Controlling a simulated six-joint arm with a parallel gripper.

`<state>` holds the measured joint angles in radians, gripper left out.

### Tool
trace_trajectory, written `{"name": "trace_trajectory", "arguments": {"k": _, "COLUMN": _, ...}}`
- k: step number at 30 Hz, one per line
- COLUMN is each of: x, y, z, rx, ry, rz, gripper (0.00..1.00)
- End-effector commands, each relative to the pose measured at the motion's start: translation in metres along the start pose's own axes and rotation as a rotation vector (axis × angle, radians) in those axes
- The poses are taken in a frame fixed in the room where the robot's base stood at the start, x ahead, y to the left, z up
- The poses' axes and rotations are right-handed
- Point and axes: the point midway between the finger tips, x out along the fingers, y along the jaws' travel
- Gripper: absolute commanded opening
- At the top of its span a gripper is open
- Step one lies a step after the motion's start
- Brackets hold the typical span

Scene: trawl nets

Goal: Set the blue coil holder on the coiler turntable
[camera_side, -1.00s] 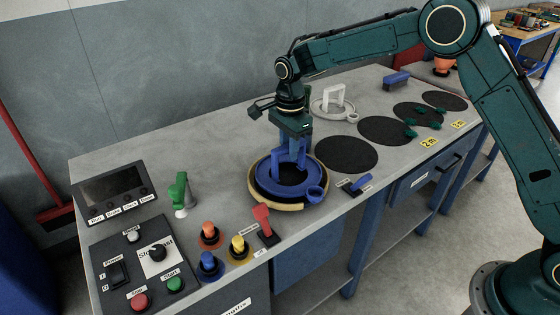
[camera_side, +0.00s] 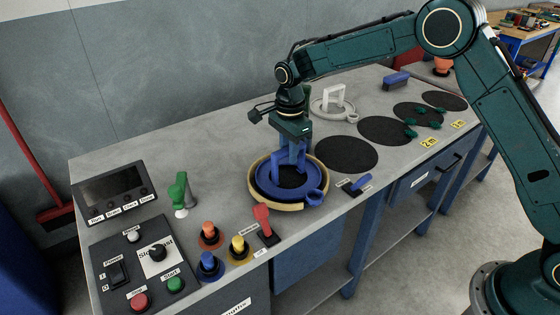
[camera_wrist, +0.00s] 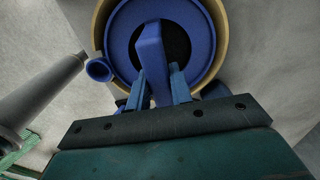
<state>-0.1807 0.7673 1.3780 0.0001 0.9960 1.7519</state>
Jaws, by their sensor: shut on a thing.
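The blue coil holder (camera_side: 262,186) is a ring with an upright handle and a small cup at its right front. It sits within the tan rim of the coiler turntable (camera_side: 294,207) in the side view, and looks level. In the wrist view the blue ring (camera_wrist: 203,35) lies inside the tan rim (camera_wrist: 222,22), with a dark centre. My gripper (camera_side: 291,158) is above the turntable, pointing down, with its fingers shut on the holder's handle. The fingers (camera_wrist: 160,85) also show on either side of the handle in the wrist view. Whether the holder's underside fully touches the turntable is hidden.
A white holder (camera_side: 335,103) stands behind, near several black discs (camera_side: 346,154). A red lever (camera_side: 264,222), coloured buttons and a control panel (camera_side: 138,262) are at the front left. A green tool (camera_side: 181,192) stands left of the turntable.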

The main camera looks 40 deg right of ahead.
Motion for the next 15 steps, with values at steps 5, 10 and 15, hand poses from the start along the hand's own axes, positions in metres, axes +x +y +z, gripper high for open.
{"name": "trace_trajectory", "arguments": {"k": 5, "x": 0.0025, "y": 0.0, "z": 0.0, "rx": 0.0, "ry": 0.0, "rz": 0.0, "gripper": 0.0}}
{"name": "trace_trajectory", "arguments": {"k": 10, "x": 0.0032, "y": 0.0, "z": 0.0, "rx": 0.0, "ry": 0.0, "rz": 0.0, "gripper": 0.41}}
{"name": "trace_trajectory", "arguments": {"k": 15, "x": 0.0032, "y": 0.0, "z": 0.0, "rx": 0.0, "ry": 0.0, "rz": 0.0, "gripper": 0.47}}
